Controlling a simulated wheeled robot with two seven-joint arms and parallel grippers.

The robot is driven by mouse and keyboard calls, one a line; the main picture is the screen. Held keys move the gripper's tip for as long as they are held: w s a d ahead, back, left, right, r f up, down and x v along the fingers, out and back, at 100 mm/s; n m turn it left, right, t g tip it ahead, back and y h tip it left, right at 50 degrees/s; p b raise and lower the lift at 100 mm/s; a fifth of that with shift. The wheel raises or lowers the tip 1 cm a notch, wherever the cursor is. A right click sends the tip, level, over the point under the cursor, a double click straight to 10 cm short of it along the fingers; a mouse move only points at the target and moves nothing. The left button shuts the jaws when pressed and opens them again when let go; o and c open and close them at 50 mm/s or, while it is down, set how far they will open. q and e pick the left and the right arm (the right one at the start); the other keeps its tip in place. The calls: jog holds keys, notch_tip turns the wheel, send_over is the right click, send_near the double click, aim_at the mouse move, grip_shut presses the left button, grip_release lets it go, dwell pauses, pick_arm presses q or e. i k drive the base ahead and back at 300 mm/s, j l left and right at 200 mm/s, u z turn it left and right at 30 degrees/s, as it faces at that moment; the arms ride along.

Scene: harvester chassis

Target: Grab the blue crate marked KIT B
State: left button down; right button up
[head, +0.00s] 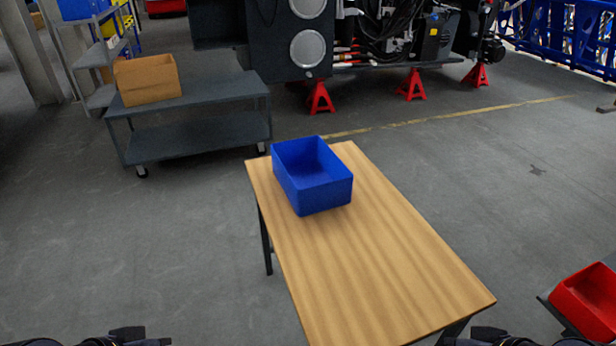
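A blue open-topped crate (325,195) sits upright at the far end of the wooden table (375,265). It looks empty, and I can read no KIT B marking on the sides that show. My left gripper (145,336) shows only in part at the bottom left edge. My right gripper (472,338) shows only in part at the bottom edge, right of the table's near end. Both are well short of the crate and do not touch it. Their fingers are too cut off to tell open from shut.
A grey cart (215,92) with a cardboard box (148,82) stands back left. A shelf with another blue bin (78,9) is behind it. A red bin (588,300) sits at the right edge. Red jack stands (411,86) support the chassis.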

aim_at(313, 178)
jog(key=i+j+z, duration=0.1)
jog(key=j, duration=0.35)
jog(key=i+j+z, duration=0.1)
jog(key=j, duration=0.35)
jog(key=i+j+z, duration=0.1)
jog(key=j, duration=0.35)
jog(key=i+j+z, duration=0.1)
jog(key=j, duration=0.4)
jog(key=i+j+z, duration=0.3)
jog(key=j, duration=0.3)
jog(key=i+j+z, duration=0.1)
jog(key=i+j, duration=0.15)
jog(key=i+j+z, duration=0.15)
jog(key=j, duration=0.3)
jog(key=i+j+z, duration=0.15)
jog(key=j, duration=0.2)
jog(key=i+j+z, duration=0.15)
jog(key=j, duration=0.25)
jog(key=i+j+z, duration=0.1)
jog(key=j, duration=0.25)
jog(key=i+j+z, duration=0.4)
jog(key=i+j, duration=0.35)
jog(key=i, duration=0.15)
